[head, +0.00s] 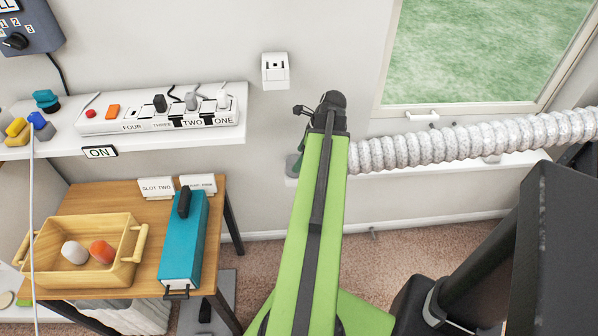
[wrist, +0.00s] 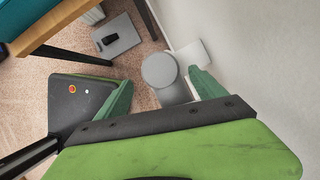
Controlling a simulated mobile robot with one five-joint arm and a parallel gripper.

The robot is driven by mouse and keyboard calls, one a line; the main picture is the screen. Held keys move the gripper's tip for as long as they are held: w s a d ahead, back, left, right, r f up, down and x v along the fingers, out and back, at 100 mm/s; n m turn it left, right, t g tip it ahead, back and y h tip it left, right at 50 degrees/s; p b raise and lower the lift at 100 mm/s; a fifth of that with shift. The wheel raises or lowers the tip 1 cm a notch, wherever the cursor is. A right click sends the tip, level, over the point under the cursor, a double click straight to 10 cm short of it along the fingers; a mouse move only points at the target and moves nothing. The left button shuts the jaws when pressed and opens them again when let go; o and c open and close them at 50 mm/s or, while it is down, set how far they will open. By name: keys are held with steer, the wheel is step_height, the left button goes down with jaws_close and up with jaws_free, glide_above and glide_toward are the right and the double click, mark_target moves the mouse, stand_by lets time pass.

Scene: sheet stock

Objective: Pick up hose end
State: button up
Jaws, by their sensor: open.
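A silvery-white ribbed hose (head: 470,143) comes in from the right in the head view, in front of the wall below the window. In the head view the arm hides most of the gripper.
A wooden table (head: 75,203) at left holds a wooden tray (head: 50,237) and a teal box (head: 182,245). A white shelf (head: 215,136) with a power strip (head: 155,122) is above it. A pale plate (wrist: 195,53) is beside the cylinder, near the wall.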

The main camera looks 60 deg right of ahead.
steer(key=b+x, duration=0.4)
steer(key=x, duration=0.1)
steer(key=shift+s+d+f+b, duration=0.2)
steer(key=shift+f+b, duration=0.05)
steer(key=shift+b, duration=0.15)
steer(key=shift+w, duration=0.1)
steer(key=shift+r, duration=0.2)
steer(key=c, duration=1.5)
steer(key=shift+c, duration=0.2)
step_height(320, 180, up, 5)
steer(key=p, duration=0.5)
steer(key=shift+r+p, duration=0.1)
steer(key=shift+p, duration=0.2)
steer(key=s+d+r+p, duration=0.6)
steer(key=s+r+p, duration=0.3)
steer(key=shift+s+d+r+p, duration=0.25)
steer(key=shift+s+r+p, duration=0.15)
